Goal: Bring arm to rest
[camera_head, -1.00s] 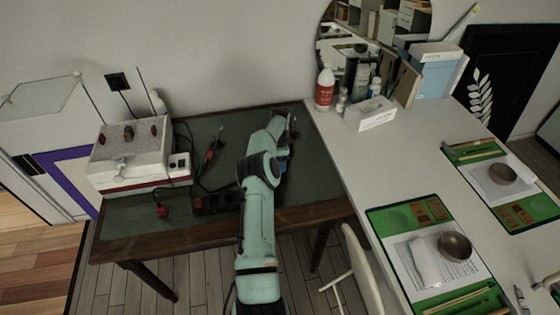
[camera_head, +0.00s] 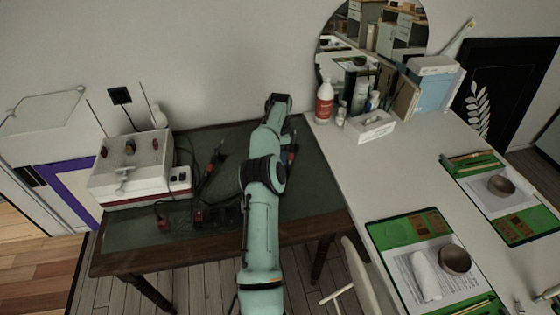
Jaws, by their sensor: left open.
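My left arm (camera_head: 262,215), pale teal with dark joints, reaches up the middle of the view over the green-topped desk (camera_head: 318,190). Its wrist (camera_head: 278,103) bends over near the desk's back edge. My left gripper (camera_head: 291,153) shows only in part, small and dark, just right of the forearm; the forearm hides much of it. It is open, and I see nothing held in it. My right gripper is not in view.
A white and red device (camera_head: 130,165) with cables stands on the desk's left. Dark tools lie beside the arm. The white table (camera_head: 350,165) at right holds bottles, a tissue box (camera_head: 370,127), and green mats with bowls. A chair (camera_head: 358,275) stands at front.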

